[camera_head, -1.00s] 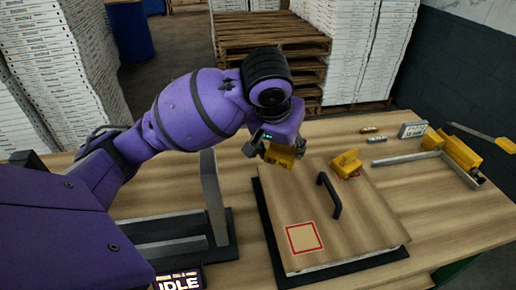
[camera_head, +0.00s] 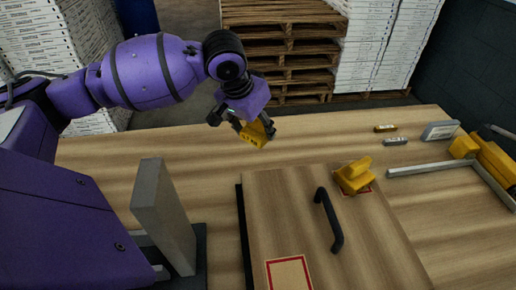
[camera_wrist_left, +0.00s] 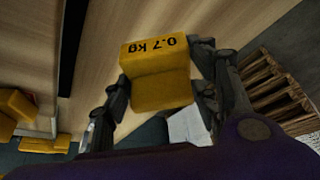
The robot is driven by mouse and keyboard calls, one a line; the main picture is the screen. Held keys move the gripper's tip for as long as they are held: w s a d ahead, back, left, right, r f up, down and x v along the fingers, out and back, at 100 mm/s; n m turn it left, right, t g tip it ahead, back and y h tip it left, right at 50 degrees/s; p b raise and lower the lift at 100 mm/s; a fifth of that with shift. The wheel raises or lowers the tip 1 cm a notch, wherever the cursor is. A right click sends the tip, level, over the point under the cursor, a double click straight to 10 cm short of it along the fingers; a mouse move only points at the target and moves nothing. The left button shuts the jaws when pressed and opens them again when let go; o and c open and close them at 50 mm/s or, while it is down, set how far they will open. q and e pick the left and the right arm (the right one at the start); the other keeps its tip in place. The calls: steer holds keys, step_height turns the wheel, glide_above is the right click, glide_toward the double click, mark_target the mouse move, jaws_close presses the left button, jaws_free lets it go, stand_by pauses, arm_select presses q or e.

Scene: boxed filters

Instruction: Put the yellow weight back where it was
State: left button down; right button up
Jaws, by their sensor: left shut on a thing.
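My left gripper (camera_head: 243,125) is shut on a yellow weight (camera_head: 257,133). It holds the weight above the bare table, beyond the far left corner of a wooden board (camera_head: 270,215). In the left wrist view the held weight (camera_wrist_left: 157,72) sits between both fingers (camera_wrist_left: 160,92) and reads "0.7 kg" upside down. A second yellow weight (camera_head: 354,175) stands on the far right part of the board and partly covers a red outline. An empty red-outlined square (camera_head: 289,273) is at the board's near left. My right gripper is not in view.
A black handle (camera_head: 328,220) rises from the board. A grey upright plate (camera_head: 163,215) stands left of it. A metal rail (camera_head: 428,169) with yellow blocks (camera_head: 490,160) lies at the right. Small bars (camera_head: 395,141) and a label block (camera_head: 440,130) stand behind. The far left table is clear.

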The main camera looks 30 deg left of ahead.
arm_select(q)
step_height(320, 180, down, 2)
steer(key=shift+w+f, duration=0.1)
steer(key=shift+w, duration=0.05)
step_height(320, 180, down, 4)
steer(key=shift+f, duration=0.4)
